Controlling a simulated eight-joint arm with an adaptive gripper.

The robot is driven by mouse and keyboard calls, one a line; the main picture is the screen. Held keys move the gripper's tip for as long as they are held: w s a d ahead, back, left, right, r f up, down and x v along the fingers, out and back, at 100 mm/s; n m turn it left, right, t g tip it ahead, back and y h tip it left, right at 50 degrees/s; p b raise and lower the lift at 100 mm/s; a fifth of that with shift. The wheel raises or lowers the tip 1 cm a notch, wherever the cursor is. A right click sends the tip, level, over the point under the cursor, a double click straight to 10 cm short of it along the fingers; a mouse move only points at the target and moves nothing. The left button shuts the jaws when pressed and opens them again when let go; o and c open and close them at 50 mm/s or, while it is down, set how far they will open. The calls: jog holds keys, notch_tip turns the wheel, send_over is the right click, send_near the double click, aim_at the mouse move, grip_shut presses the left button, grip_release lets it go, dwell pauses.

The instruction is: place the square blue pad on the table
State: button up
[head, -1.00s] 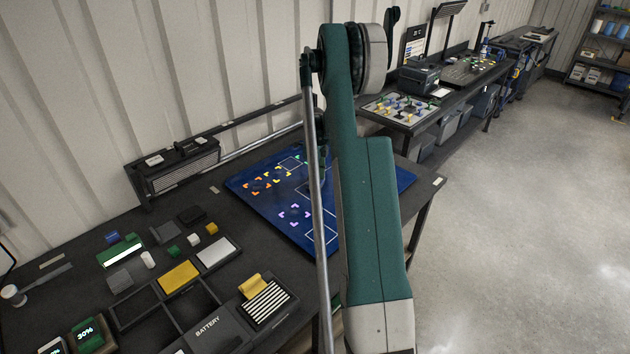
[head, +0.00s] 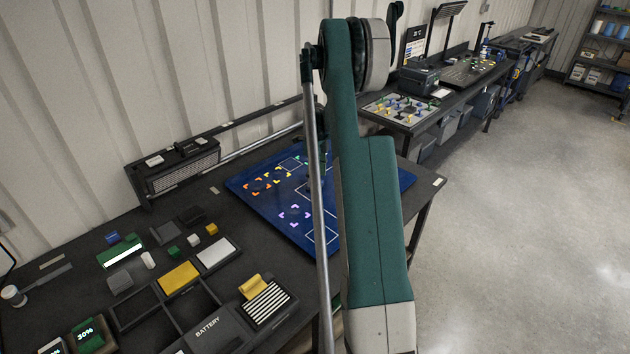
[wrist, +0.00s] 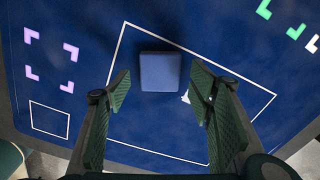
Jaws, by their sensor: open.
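The square blue pad (wrist: 160,72) is in the wrist view, within a large white outline (wrist: 116,60) on the dark blue mat (wrist: 90,25). A dark shadow lies around it. My gripper (wrist: 160,90) is open, with one green ridged finger on each side of the pad's near part. Gaps show between the pad and both fingers. I cannot tell how high the fingers are above the mat. In the head view the mat (head: 262,205) lies on the dark table (head: 75,240); my arm hides the pad and the gripper there.
Orange, yellow and purple corner marks (head: 294,213) are on the mat. Several small blocks, a yellow plate (head: 178,277) and a battery tray (head: 207,335) occupy the table's left part. A dark box (head: 172,168) stands at the back. Another bench (head: 420,118) stands beyond.

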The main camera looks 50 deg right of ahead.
notch_tip(320, 180, up, 10)
dwell(0.5)
dwell(0.6)
jog(key=s+a+r+n+t, duration=0.1)
jog(key=s+a+r+n, duration=0.1)
jog(key=a+r+n, duration=0.65)
jog(key=s+a+r+n+t+h, duration=0.1)
jog(key=s+a+r, duration=0.3)
jog(key=a, duration=1)
jog(key=s+a+r+n+t, duration=0.1)
jog(key=a+r+n, duration=0.4)
jog(key=a+r, duration=0.45)
jog(key=s+a+n+t, duration=0.2)
jog(key=s+a+n, duration=0.75)
jog(key=a, duration=0.65)
jog(key=s+a+f+n+t, duration=0.1)
jog(key=s+a+f+n, duration=0.1)
jog(key=s+a, duration=0.3)
jog(key=s+a+f+n+t+y, duration=0.1)
jog(key=s+a+f+n, duration=0.1)
jog(key=s+a+n, duration=0.3)
jog(key=s, duration=0.4)
jog(key=shift+s+n, duration=0.3)
jog(key=shift+s, duration=0.05)
